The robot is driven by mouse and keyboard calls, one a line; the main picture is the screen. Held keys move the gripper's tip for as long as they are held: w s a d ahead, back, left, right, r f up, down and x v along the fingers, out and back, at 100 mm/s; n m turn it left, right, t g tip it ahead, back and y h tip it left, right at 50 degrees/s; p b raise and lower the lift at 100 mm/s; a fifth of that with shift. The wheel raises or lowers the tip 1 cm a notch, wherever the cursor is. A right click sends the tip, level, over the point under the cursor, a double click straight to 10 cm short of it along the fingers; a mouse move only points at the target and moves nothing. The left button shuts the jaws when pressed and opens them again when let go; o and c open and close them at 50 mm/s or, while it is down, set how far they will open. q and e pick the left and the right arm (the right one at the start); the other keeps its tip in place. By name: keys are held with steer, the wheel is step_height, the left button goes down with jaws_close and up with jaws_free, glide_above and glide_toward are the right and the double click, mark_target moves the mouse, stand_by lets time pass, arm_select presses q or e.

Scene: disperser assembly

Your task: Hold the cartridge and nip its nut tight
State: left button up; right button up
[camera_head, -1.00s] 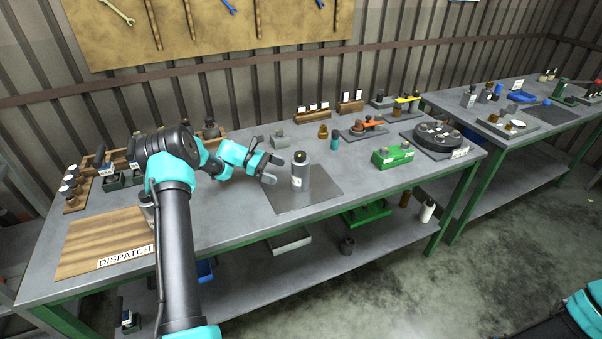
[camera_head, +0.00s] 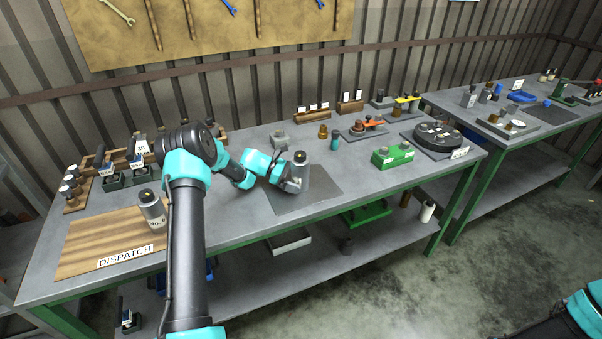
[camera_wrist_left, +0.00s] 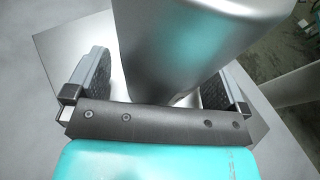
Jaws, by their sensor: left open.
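The cartridge (camera_head: 302,172) is a grey metal cylinder with a dark top, standing upright on a dark grey mat (camera_head: 322,194) in the middle of the bench. The dark top (camera_head: 300,157) is too small to tell a nut apart. My left gripper (camera_head: 296,182) is low at the cartridge's left side. In the left wrist view the cartridge (camera_wrist_left: 190,45) stands between the two open fingers, and a gap shows beside the left finger. Whether the right finger touches it, I cannot tell. My right gripper is not in view; only a teal part of my right arm shows at the lower right.
Another cylinder (camera_head: 152,208) stands on the wooden DISPATCH board (camera_head: 85,245) at the left. A green box (camera_head: 392,155) and a black round fixture (camera_head: 437,135) stand to the right. A small teal bottle (camera_head: 335,143) is behind the cartridge. The mat's right part is clear.

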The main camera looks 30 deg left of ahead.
arm_select(q)
steer(key=c, duration=1.3)
stand_by(0.4)
